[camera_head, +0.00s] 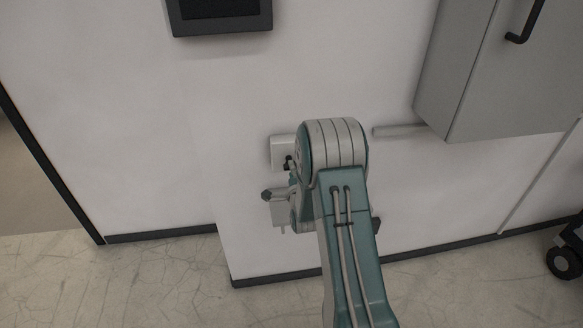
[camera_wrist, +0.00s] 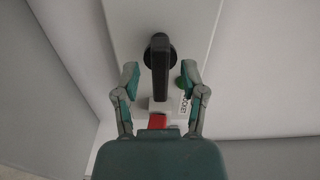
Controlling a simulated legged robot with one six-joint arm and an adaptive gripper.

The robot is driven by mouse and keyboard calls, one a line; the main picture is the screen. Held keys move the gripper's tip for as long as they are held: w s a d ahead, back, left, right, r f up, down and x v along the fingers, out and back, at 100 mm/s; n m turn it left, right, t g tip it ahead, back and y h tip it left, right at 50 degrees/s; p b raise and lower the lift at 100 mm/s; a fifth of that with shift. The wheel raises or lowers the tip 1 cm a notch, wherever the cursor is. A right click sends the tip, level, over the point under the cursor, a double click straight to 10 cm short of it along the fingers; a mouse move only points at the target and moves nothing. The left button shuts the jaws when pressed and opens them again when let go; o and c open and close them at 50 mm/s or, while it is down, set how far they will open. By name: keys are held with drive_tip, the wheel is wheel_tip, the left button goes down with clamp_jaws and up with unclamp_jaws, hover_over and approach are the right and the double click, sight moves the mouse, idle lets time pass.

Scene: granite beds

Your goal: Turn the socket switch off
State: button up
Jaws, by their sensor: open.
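The socket switch shows in the wrist view as a black handle (camera_wrist: 160,68) on a pale box (camera_wrist: 187,45), with a small green part beside the handle. A red part (camera_wrist: 157,121) lies below the handle, close to my palm. My gripper (camera_wrist: 160,82) is open, with one finger on each side of the handle and a gap on both sides. In the head view the pale socket box (camera_head: 281,152) is on the wall, partly hidden behind my arm. My gripper's fingers are mostly hidden in the head view.
A grey cabinet (camera_head: 500,75) with a black handle hangs at the upper right. A dark-framed panel (camera_head: 220,14) is at the top. A wheeled thing (camera_head: 565,258) stands at the right edge.

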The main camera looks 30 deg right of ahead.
drive_tip(key=shift+v, duration=2.45)
drive_tip(key=shift+s, duration=0.1)
drive_tip(key=v, duration=1.2)
drive_tip(key=a+r+n+g+y, duration=0.3)
drive_tip(key=a+r+n+g, duration=0.35)
drive_tip(key=r+n, duration=0.45)
drive_tip(key=s+a+r+n+g, duration=0.1)
drive_tip(key=s+a+r+n, duration=0.1)
drive_tip(key=s, duration=0.5)
drive_tip(key=s+a+r+n+g+y, duration=0.1)
drive_tip(key=s+a+r+n+g, duration=0.1)
drive_tip(key=s+r+n, duration=0.2)
drive_tip(key=s+a+r+n+g+y, duration=0.1)
drive_tip(key=s+a+r+n+g, duration=0.1)
drive_tip(key=s, duration=0.7)
drive_tip(key=shift+s+a+r+n, duration=0.3)
drive_tip(key=shift+a+r+n, duration=0.05)
drive_tip(key=shift+r+n, duration=0.5)
drive_tip(key=shift+d, duration=0.15)
